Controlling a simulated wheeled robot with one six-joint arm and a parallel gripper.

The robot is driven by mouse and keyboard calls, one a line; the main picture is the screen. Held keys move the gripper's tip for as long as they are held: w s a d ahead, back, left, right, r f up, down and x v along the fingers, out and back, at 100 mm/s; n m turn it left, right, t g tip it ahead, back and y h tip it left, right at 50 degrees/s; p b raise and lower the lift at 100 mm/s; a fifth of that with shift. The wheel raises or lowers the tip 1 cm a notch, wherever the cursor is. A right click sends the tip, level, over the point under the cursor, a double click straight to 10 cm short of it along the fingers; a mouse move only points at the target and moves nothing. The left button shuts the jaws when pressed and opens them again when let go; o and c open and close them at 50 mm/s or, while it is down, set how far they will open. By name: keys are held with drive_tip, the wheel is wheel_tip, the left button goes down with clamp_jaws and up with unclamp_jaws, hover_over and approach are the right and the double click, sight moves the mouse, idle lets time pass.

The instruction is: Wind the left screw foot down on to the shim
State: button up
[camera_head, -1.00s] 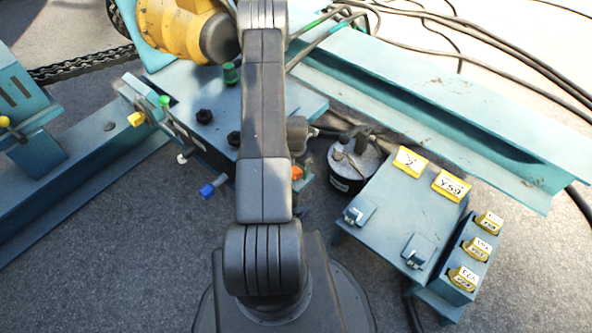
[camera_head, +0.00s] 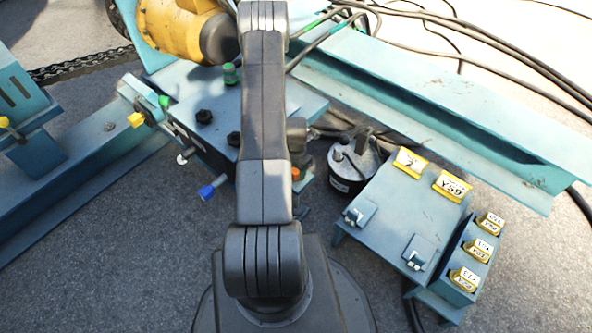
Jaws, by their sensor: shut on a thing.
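My arm rises through the middle of the view and covers part of the teal machine block (camera_head: 190,77). My gripper does not show; the arm hides its end. A green knob (camera_head: 231,74) stands farther back. I cannot tell which part is the left screw foot. I cannot make out the shim. A blue-tipped knob (camera_head: 207,191) sticks out low at the block's front, and an orange knob (camera_head: 295,174) shows right of my arm.
A round black canister (camera_head: 345,181) with upright pieces on top stands right of my arm. Beside it is a teal box (camera_head: 400,210) with yellow tags. Teal beams lie left (camera_head: 70,183) and right (camera_head: 440,108). Cables cross the upper right. Grey floor is clear at lower left.

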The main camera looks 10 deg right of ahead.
drive_tip(key=m+b, duration=0.3)
drive_tip(key=m, duration=0.3)
drive_tip(key=shift+m, duration=0.4)
drive_tip(key=m+b, duration=0.2)
drive_tip(key=m, duration=0.4)
drive_tip(key=m+b, duration=0.1)
drive_tip(key=m, duration=0.6)
drive_tip(key=shift+m+b, duration=0.3)
drive_tip(key=shift+b, duration=0.1)
drive_tip(key=m, duration=0.6)
drive_tip(key=shift+b, duration=0.4)
drive_tip(key=shift+m, duration=0.4)
drive_tip(key=o, duration=0.9)
drive_tip(key=shift+r, duration=0.15)
